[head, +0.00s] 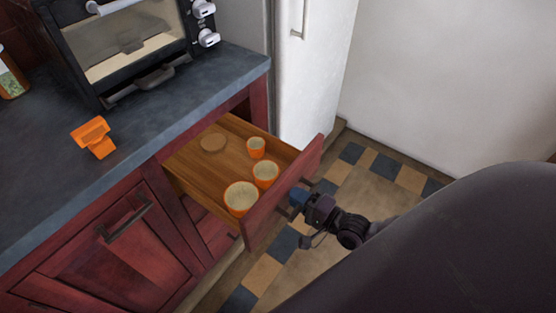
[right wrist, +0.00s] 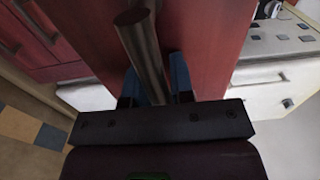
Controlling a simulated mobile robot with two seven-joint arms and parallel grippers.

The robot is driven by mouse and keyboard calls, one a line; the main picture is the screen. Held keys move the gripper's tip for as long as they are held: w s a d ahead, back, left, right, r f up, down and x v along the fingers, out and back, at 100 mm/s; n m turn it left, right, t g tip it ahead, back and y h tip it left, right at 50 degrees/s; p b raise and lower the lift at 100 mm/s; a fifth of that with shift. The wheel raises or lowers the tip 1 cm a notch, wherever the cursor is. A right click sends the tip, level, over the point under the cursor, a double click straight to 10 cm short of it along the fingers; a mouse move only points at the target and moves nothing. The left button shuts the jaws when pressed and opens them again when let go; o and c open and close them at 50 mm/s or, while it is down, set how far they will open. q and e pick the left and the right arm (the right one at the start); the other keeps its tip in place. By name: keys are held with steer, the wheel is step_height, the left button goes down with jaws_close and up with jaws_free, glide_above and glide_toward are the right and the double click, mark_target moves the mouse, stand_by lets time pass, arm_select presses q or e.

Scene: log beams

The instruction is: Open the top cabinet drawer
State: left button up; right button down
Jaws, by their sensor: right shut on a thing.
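The top drawer (head: 262,218) of the red cabinet is pulled well out, and its wooden inside shows in the head view. My right gripper (head: 299,197) is at the drawer's front. In the right wrist view its blue fingers (right wrist: 154,85) stand on either side of the dark bar handle (right wrist: 143,50), shut on it, with the red drawer front behind. My left gripper is not in view.
The dark countertop (head: 40,185) carries a toaster oven (head: 130,50), an orange object (head: 93,137) and a jar (head: 10,75). A red cabinet door (head: 120,245) is left of the drawer. A white fridge (head: 310,70) stands behind. Checkered floor (head: 375,170) lies to the right.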

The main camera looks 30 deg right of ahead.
steer(key=shift+v, duration=2.55)
steer(key=c, duration=1)
jaws_free()
steer(key=v, duration=1)
steer(key=shift+s, duration=0.35)
